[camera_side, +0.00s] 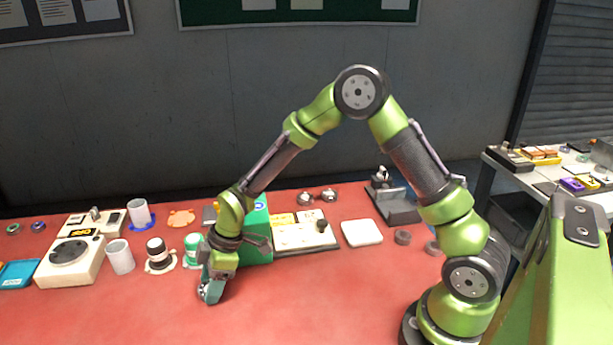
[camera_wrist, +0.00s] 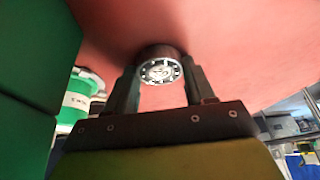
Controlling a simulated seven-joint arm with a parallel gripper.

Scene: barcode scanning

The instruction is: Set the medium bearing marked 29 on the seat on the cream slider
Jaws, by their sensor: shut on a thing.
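In the wrist view a round bearing (camera_wrist: 160,70) with a dark outer ring and a bright, patterned face sits between the fingertips of my gripper (camera_wrist: 162,82). The fingers are shut on it; I cannot read its number. In the side view my gripper (camera_side: 209,292) points down low over the red table, in front of the green box, and hides most of the bearing. A cream plate (camera_side: 292,238) with a dark knob lies right of the green box; I cannot tell whether it is the cream slider, and no seat can be made out.
A green box (camera_side: 259,230) stands close behind my gripper. A green-and-white container (camera_side: 194,250), white cups (camera_side: 120,257) and a cream dial device (camera_side: 70,257) stand to its left. The front table is clear.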

